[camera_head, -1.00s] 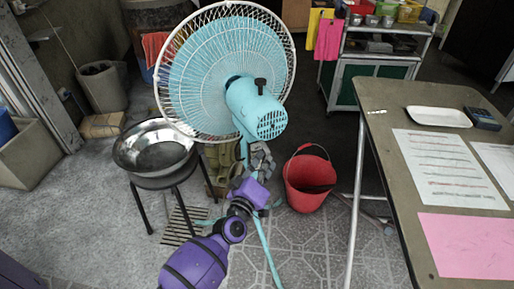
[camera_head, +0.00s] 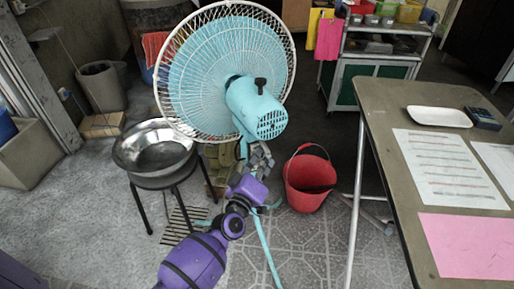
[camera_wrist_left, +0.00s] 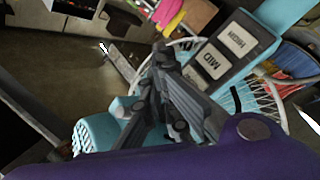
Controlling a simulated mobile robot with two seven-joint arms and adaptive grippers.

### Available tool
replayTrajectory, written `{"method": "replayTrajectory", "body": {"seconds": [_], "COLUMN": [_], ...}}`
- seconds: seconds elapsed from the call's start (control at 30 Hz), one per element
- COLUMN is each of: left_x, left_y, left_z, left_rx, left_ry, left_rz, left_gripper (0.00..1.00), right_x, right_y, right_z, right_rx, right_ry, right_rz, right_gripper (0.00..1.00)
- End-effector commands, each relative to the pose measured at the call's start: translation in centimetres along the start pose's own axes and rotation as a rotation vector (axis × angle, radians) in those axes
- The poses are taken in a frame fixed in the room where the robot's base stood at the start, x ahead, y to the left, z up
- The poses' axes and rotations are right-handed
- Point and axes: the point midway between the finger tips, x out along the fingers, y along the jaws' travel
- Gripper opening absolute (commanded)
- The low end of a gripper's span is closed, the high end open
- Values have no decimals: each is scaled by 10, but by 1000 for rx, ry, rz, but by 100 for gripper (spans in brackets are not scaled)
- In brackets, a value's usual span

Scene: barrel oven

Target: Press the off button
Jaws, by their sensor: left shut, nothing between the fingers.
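A turquoise fan (camera_head: 256,107) with a white wire cage stands on a thin pole, its motor housing facing me. No button marked off can be made out; the lower end of the panel is behind my gripper. My left gripper (camera_head: 262,154) is just below the motor housing, by the pole. In the left wrist view the dark gripper (camera_wrist_left: 168,62) is shut and empty, close to the panel's lower end. Contact cannot be told. My right gripper is out of view.
A metal basin (camera_head: 155,150) sits on a black stool left of the pole. A red bucket (camera_head: 309,184) stands on the floor to the right. A table (camera_head: 385,125) with papers and a white tray (camera_head: 439,116) fills the right side. Tiled floor lies open in front.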

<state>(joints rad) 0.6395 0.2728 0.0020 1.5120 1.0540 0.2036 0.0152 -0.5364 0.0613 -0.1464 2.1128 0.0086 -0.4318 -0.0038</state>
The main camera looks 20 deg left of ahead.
Motion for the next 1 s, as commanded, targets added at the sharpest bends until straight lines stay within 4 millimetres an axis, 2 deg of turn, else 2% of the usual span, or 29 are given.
{"method": "replayTrajectory", "body": {"seconds": [0.7, 1.0], "left_x": [4, -4], "left_y": [-3, 4], "left_z": [-3, 3], "left_rx": [0, -1], "left_ry": [0, 0], "left_rz": [0, 0], "left_gripper": [0, 0], "right_x": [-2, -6], "right_y": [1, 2], "right_z": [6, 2], "right_rx": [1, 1], "right_ry": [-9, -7], "right_rz": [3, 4], "right_gripper": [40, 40]}}
